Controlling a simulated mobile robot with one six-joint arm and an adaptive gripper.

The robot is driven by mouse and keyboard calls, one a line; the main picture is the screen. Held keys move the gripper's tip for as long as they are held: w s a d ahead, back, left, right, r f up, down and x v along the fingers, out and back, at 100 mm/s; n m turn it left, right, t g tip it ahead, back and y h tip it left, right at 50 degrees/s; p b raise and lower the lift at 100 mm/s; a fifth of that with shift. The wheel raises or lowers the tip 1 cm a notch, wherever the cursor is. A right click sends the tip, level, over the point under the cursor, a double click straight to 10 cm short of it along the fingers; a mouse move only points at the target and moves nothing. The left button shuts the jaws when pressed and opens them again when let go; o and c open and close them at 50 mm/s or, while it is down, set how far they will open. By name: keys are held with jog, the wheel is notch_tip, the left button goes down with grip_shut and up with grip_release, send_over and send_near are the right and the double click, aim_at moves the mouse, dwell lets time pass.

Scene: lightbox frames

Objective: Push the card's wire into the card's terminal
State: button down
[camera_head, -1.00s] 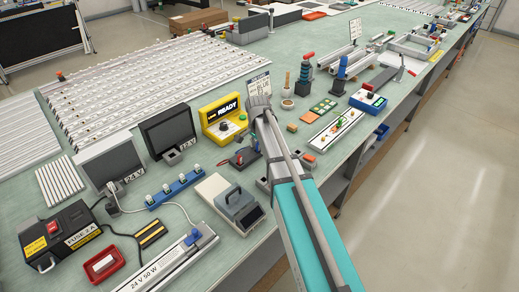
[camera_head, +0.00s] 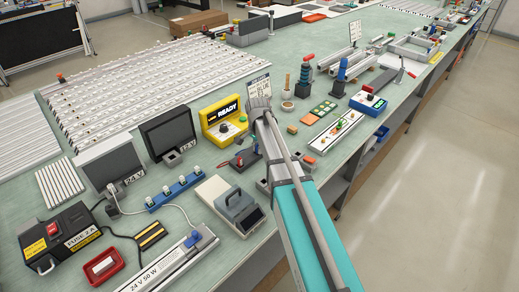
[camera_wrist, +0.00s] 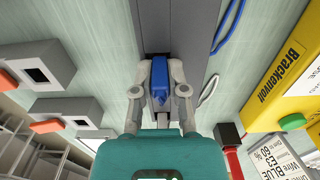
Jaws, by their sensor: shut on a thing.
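In the wrist view my gripper (camera_wrist: 160,105) is shut on a small blue piece (camera_wrist: 159,76), with one finger on each side. It is over a grey bar with a dark slot (camera_wrist: 157,38) ahead of the piece; I cannot tell whether the piece enters the slot. A blue wire (camera_wrist: 228,28) curves beside the bar on the right. A white card (camera_wrist: 278,160) at lower right carries text including "Wire BLUE" and "60 %". Which opening is the card's terminal is not clear. In the head view my arm hides my gripper.
Grey blocks with dark square openings (camera_wrist: 35,75) and orange levers stand left of the gripper. A yellow box (camera_wrist: 290,75) with a green button stands close on the right. In the head view, the bench (camera_head: 190,105) is crowded; the floor at right is clear.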

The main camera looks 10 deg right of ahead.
jog(key=shift+r, duration=0.2)
notch_tip(320, 180, up, 3)
jog(key=p, duration=0.3)
jog(key=shift+f, duration=0.1)
jog(key=s+r+p, duration=1)
jog(key=s, duration=0.4)
jog(key=shift+d+f, duration=0.1)
jog(key=shift+f, duration=0.1)
dwell(0.4)
